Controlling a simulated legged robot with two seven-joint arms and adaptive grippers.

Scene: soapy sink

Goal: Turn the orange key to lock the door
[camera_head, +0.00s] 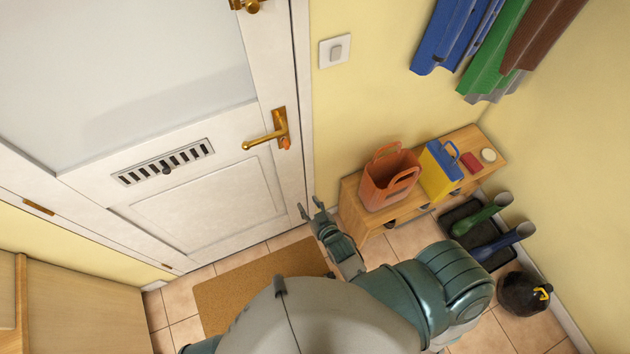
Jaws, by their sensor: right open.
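The white door (150,130) fills the left of the view and looks closed in its frame. A brass lever handle (265,137) sits near its right edge. The small orange key (285,142) is at the bottom of the handle's plate. My right gripper (311,207) is open and empty. It is below the key in the picture, apart from it, near the door's lower right edge. My left gripper is not in view; only a bit of teal at the bottom edge may be my left arm.
A wooden bench (355,212) right of the door holds an orange bag (388,182) and a blue-yellow bag (438,172). A dark round bag (522,293) is on the floor. A brown doormat (225,297) lies before the door.

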